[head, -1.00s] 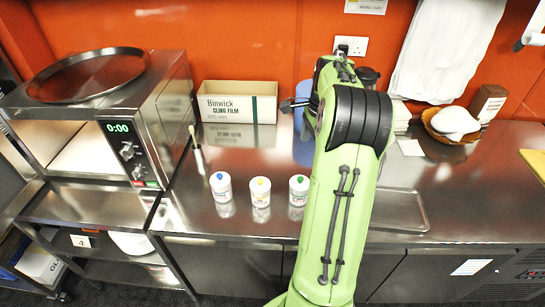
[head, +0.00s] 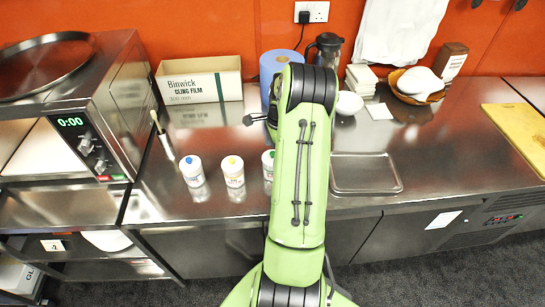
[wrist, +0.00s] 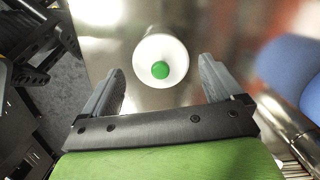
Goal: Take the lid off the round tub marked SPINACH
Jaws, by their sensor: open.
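Three small white tubs with coloured lid knobs stand in a row on the steel counter: one blue (head: 191,170), one yellow (head: 233,170) and one green (head: 268,163). Their labels are too small to read, so I cannot tell which says SPINACH. My arm partly covers the green-knobbed tub in the head view. In the wrist view, the green-knobbed tub (wrist: 160,50) is seen from above, just beyond and between my fingertips. My gripper (wrist: 161,68) is open and empty, one finger to each side, apart from the tub. The gripper is mostly hidden by my arm in the head view.
A brush (head: 162,134) stands left of the tubs. A cling film box (head: 200,82), blue roll (head: 279,68) and dark jug (head: 327,50) stand behind. A metal tray (head: 365,173) lies right of my arm. An oven (head: 85,105) bounds the left.

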